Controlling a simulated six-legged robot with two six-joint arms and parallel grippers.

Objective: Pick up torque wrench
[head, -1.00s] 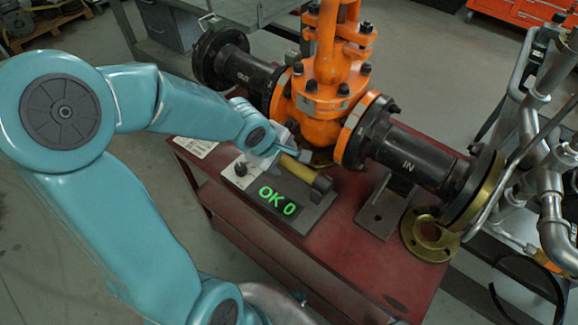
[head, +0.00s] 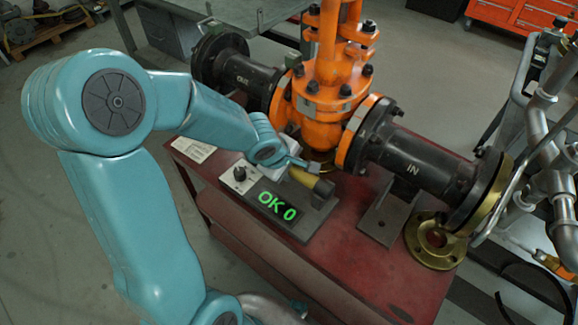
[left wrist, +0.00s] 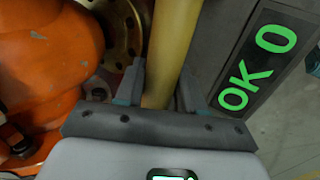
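The torque wrench (head: 307,179) has a yellow handle and a dark end, and rests on the grey tester block with the green "OK 0" display (head: 277,206). My left gripper (head: 299,163) is at the handle's far end. In the left wrist view the two fingers (left wrist: 161,82) are spread on either side of the yellow handle (left wrist: 172,40), with a narrow gap at the left finger. They look open, though contact is hard to judge. The rest of the wrench is hidden. My right gripper is not in view.
The orange gate valve (head: 322,105) with black flanged pipes stands right behind the wrench, close to my left gripper. A brass flange (head: 436,240) lies on the red bench top (head: 345,265). The front of the bench top is clear.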

